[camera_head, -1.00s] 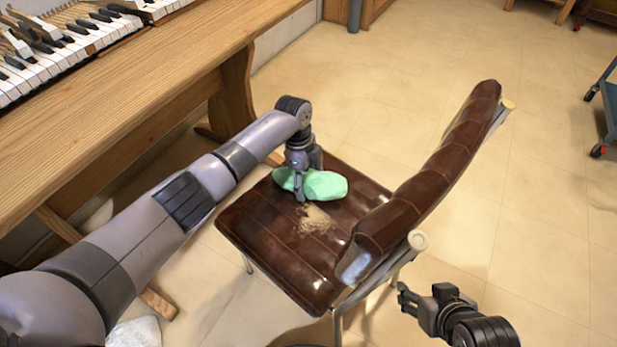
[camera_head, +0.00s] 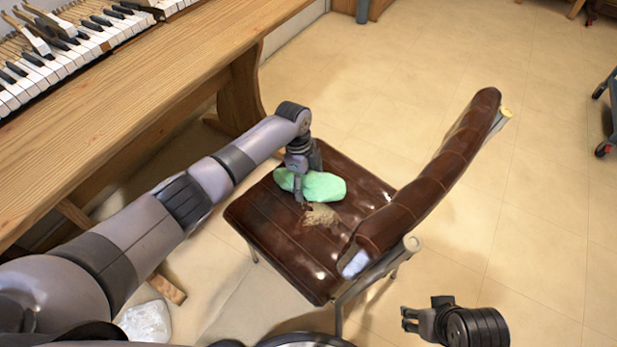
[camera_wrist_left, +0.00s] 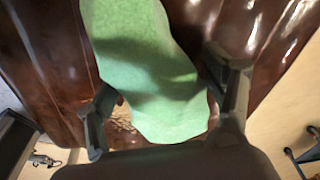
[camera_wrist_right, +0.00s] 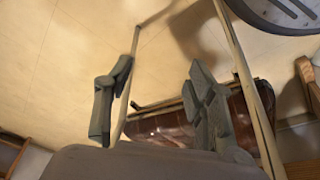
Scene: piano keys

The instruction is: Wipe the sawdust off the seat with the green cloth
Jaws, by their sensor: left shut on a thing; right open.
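The green cloth (camera_head: 318,186) is bunched up on the brown leather seat (camera_head: 285,240) of a chair. My left gripper (camera_head: 300,192) is shut on the cloth from above. In the left wrist view the cloth (camera_wrist_left: 145,65) lies between the fingers of my left gripper (camera_wrist_left: 165,105). A tan patch of sawdust (camera_head: 321,216) lies on the seat just in front of the cloth; a bit of sawdust (camera_wrist_left: 122,117) shows beside the cloth in the left wrist view. My right gripper (camera_head: 415,322) is open and empty, low to the right of the chair. It also shows in the right wrist view (camera_wrist_right: 155,100).
The chair's padded backrest (camera_head: 430,190) rises at the right of the seat. A wooden bench (camera_head: 130,110) with piano keys (camera_head: 70,50) runs along the left. A blue-grey cart (camera_head: 606,110) stands at the far right. A white bag-like thing (camera_head: 146,322) lies on the floor.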

